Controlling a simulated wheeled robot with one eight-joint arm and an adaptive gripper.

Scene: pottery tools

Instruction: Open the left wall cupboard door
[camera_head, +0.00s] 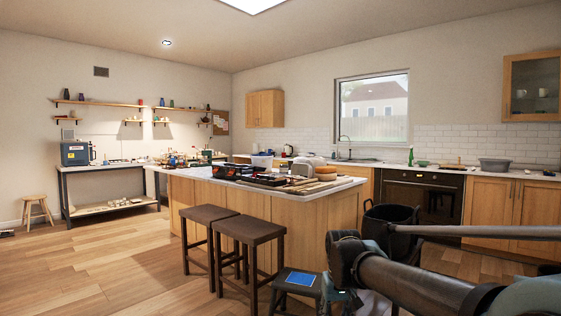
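The left wall cupboard (265,108) is a small light-wood cupboard high on the back wall, left of the window. Its front looks shut; the handle is too small to make out. My arm (400,284) reaches in from the lower right, with its bent joint near the bottom middle. I cannot make out my gripper's fingers in this view. The arm is in the foreground, far from the cupboard.
A wooden island (312,222) with tools on top stands between me and the cupboard. Dark stools (247,231) stand before it. A glass-fronted wall cupboard (531,88) hangs at the right. Open wooden floor (95,265) lies left. A workbench (112,168) stands at the far left wall.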

